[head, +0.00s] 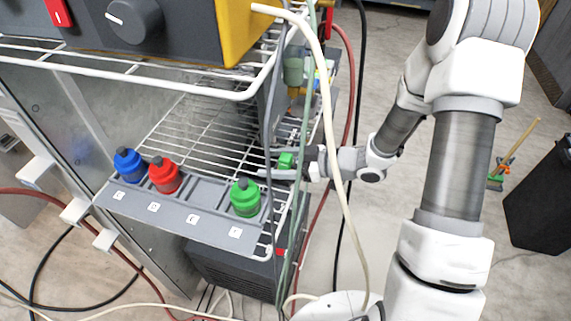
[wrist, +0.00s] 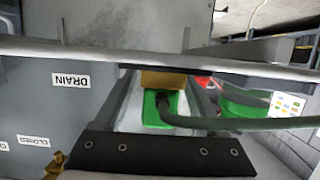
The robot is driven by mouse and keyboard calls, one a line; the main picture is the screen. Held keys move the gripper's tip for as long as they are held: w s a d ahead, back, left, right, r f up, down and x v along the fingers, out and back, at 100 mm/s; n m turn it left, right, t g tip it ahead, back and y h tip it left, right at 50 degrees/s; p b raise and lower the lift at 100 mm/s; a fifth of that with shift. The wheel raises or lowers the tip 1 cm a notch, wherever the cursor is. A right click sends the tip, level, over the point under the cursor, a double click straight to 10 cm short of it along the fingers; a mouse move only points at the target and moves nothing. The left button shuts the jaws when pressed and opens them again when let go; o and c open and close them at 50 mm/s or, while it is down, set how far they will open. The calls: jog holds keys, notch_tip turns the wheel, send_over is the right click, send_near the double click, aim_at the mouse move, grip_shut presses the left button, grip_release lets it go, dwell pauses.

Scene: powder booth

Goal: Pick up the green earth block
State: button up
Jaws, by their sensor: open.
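Hoses (head: 327,110) hang beside my wrist. A grey tray (head: 170,214) on the shelf front holds blue (head: 129,166), red (head: 164,176) and green (head: 245,198) bottles. A white wire rack (head: 130,78) spans above. A black bin (head: 540,195) stands right.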

grip_shut()
dwell(0.3)
jog(key=shift+r, duration=0.1)
jog(key=shift+r, duration=0.45)
jog(key=r, duration=0.2)
jog(key=r+p, duration=0.1)
jog(key=shift+s+r, duration=0.2)
jog(key=shift+r, duration=0.15)
jog(key=s+r+p, duration=0.6)
jog(key=s+p, duration=0.5)
jog(key=p, duration=0.5)
jog(key=shift+a+r+p, duration=0.2)
jog(key=shift+a+p, duration=0.05)
jog(key=shift+p, duration=0.15)
